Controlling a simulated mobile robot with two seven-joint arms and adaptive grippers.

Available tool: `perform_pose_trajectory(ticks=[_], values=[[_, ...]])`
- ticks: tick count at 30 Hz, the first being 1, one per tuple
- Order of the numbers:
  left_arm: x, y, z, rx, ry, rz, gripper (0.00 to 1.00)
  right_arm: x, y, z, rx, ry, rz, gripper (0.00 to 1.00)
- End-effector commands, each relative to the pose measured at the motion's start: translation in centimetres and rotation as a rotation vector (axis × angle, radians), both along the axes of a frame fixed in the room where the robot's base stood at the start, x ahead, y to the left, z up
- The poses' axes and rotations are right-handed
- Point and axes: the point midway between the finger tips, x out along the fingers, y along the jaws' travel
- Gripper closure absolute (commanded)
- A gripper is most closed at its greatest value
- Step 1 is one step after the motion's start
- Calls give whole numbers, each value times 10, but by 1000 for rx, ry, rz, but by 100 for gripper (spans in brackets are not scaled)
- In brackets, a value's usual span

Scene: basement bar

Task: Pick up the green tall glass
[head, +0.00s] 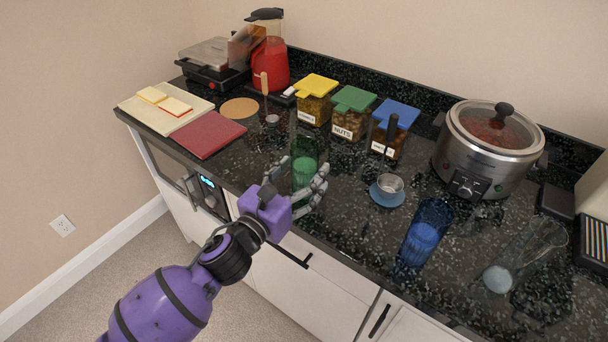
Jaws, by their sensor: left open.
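My left gripper (306,188) is open at the near side of the glass. Its grey fingers reach toward the glass and cover part of its lower half. Whether any finger touches the glass I cannot tell. My right gripper is not in view.
A blue glass (424,236) and a clear glass (522,258) stand to the right. A small metal cup (390,183) sits on a blue coaster. Jars (352,113) and a slow cooker (488,148) stand behind. A red board (208,134) lies left.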

Motion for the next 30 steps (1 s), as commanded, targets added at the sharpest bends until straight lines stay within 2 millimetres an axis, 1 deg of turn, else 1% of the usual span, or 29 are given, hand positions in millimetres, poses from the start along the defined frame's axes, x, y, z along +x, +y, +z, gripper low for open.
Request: perform_pose_trajectory(ticks=[1,4,11,14,26,30], values=[[6,-4,2,-2,-3,0,32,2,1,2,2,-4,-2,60],[13,-8,1,0,-2,0,32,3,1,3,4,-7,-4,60],[14,-8,0,0,-1,0,32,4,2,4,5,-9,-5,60],[14,-8,0,0,-1,0,44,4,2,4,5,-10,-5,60],[13,-8,0,-1,-1,0,97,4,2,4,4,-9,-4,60],[13,-8,2,-1,-4,-1,98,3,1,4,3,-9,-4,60]])
